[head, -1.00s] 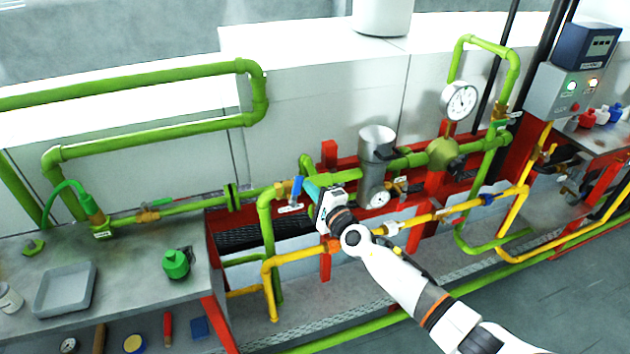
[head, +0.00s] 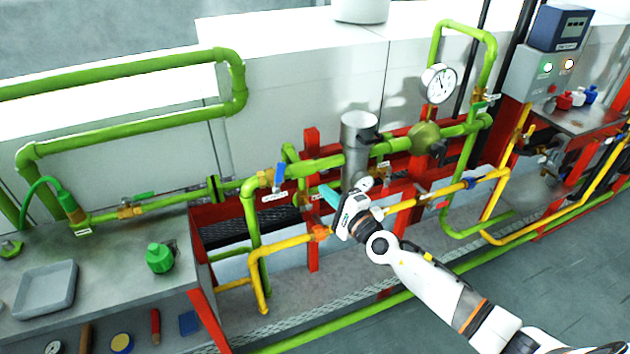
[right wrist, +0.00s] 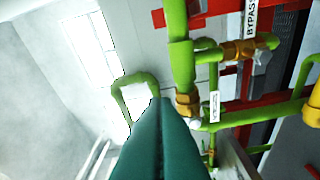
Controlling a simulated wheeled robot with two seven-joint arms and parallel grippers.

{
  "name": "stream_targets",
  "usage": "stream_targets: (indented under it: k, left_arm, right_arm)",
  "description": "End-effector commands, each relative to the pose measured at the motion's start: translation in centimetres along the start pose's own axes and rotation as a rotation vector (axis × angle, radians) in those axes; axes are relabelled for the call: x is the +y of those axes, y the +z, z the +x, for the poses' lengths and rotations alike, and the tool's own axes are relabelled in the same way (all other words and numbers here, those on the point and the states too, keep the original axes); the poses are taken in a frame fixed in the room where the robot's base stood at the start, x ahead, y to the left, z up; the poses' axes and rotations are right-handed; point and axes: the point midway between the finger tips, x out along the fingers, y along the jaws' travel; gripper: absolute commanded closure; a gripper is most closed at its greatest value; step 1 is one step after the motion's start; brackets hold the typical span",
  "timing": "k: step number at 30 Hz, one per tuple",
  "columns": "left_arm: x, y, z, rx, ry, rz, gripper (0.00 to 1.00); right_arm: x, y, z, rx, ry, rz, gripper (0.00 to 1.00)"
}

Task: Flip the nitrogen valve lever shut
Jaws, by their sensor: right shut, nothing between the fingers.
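A brass valve (head: 265,183) with a blue lever (head: 278,176) sits on the green pipe left of my right gripper. The lever stands up, across the pipe's run. A white tag (head: 274,197) hangs below it, too small to read, so I cannot tell if this is the nitrogen valve. Another brass valve with a green lever (head: 145,196) is farther left on the pipe. My right gripper (head: 329,194) is shut and empty, apart from the blue lever and right of it. Its teal fingers (right wrist: 160,125) fill the lower middle of the right wrist view. My left gripper is out of view.
Green pipes and the yellow pipe (head: 400,206) run close around my right gripper. A metal cylinder (head: 358,150) and a gauge (head: 439,83) stand behind it. The right wrist view shows a BYPASS tag (right wrist: 251,18). A grey tray (head: 45,290) lies on the left bench.

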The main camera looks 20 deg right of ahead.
Motion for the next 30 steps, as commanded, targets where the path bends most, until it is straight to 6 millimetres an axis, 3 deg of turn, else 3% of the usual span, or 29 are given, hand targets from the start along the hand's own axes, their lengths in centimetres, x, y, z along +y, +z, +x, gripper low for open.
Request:
stream_targets:
  k: [6,23,26,29,30]
  left_arm:
    - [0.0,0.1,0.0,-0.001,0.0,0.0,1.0]
    - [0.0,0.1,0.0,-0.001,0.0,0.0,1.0]
    - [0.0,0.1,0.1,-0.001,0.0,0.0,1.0]
    - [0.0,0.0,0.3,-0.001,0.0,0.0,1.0]
    - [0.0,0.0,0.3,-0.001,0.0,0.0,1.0]
  right_arm:
    - [-0.1,0.0,-1.9,0.0,-0.001,-0.001,1.0]
    - [-0.2,0.1,-2.1,-0.003,-0.002,0.011,1.0]
    - [-2.0,0.9,-2.4,-0.034,-0.026,0.124,1.0]
    - [-6.4,2.9,-3.6,-0.122,-0.074,0.408,1.0]
    - [-8.7,3.9,-4.3,-0.176,-0.092,0.565,1.0]
